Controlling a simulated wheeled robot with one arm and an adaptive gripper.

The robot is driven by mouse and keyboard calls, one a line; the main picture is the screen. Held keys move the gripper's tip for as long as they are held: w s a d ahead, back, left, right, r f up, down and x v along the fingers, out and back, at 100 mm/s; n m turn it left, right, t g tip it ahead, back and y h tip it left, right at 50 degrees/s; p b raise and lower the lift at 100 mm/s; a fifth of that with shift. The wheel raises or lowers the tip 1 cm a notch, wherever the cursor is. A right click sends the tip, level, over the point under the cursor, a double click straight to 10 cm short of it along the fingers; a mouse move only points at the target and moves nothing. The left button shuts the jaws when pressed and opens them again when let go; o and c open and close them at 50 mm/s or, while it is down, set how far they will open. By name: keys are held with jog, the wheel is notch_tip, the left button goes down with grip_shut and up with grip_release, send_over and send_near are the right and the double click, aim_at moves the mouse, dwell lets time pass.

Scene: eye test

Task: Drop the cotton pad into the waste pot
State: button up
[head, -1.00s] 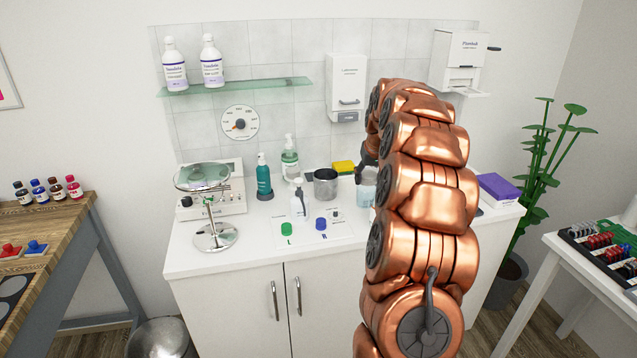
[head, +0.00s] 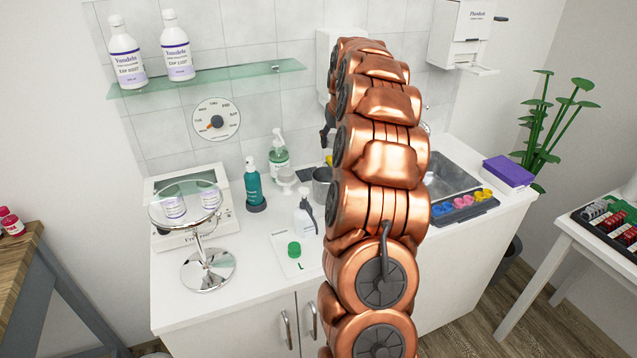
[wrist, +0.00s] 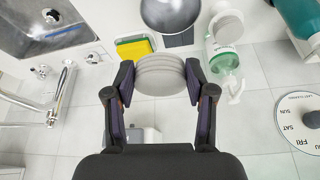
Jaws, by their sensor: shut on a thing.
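My gripper (wrist: 160,77) is shut on the cotton pad (wrist: 160,68), a pale round ridged piece between its two fingertips in the wrist view. In the head view my copper arm hides most of the gripper and the pad; only a dark part of the gripper shows at the arm's left edge. The waste pot appears to be the grey metal pot (head: 321,187) on the counter, partly behind my arm. In the wrist view the metal pot (wrist: 170,12) is at the top edge, cut off, beyond the pad. The pad is apart from it in that view.
A green-labelled pump bottle (wrist: 223,62) and a white round ribbed thing (wrist: 228,27) stand beside the pot. A yellow sponge (wrist: 134,47) lies on the other side, near the sink (wrist: 50,25). A teal bottle (head: 252,185) and a round mirror stand (head: 208,268) are farther left.

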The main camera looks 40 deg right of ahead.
jog(key=shift+a+f, duration=0.1)
jog(key=shift+f, duration=2.8)
jog(key=o, duration=1.3)
jog(key=shift+r, duration=0.15)
jog(key=v, duration=1.1)
jog(key=shift+s+r, duration=0.2)
jog(key=shift+r, duration=0.1)
jog(key=shift+a, duration=0.1)
